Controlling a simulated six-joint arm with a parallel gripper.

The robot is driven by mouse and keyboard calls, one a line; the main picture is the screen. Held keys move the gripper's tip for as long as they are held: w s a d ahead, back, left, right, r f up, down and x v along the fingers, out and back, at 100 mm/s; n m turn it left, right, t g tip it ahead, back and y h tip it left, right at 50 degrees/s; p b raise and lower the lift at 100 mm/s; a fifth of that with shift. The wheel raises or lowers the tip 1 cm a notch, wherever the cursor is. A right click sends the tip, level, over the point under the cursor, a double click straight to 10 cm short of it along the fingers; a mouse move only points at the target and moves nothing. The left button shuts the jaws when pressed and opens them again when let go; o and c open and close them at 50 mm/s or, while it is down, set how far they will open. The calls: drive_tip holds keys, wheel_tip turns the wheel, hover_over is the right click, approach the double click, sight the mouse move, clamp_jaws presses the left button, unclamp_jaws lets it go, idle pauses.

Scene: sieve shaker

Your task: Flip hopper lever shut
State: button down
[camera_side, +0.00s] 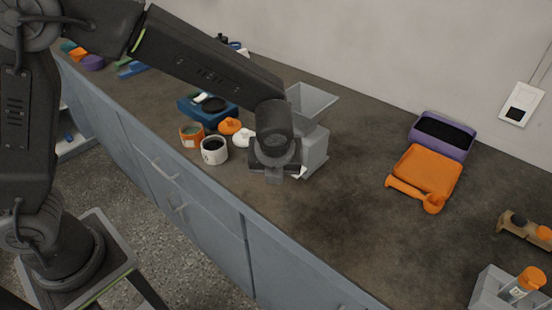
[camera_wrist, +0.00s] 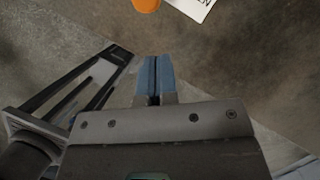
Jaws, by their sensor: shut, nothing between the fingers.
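The grey hopper (camera_side: 318,152) stands on the counter in the side view, with its wide square funnel (camera_side: 313,100) on top. My gripper (camera_side: 273,179) is in front of the hopper's left side and overlaps it in the picture; I cannot tell if they touch. In the wrist view my gripper (camera_wrist: 154,62) has its blue fingers together and empty, above the bare counter. I cannot make out the hopper lever in either view; my wrist may hide it.
A white cup (camera_side: 214,151), an orange-banded cup (camera_side: 191,136) and small orange and white pieces stand left of my gripper. A blue device (camera_side: 207,110) is behind them. An orange tray (camera_side: 426,172) and purple tray (camera_side: 442,137) lie right. The counter between is clear.

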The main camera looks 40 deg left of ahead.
drive_tip(key=v, duration=0.9)
drive_tip(key=shift+r, duration=0.25)
drive_tip(key=shift+w, duration=0.1)
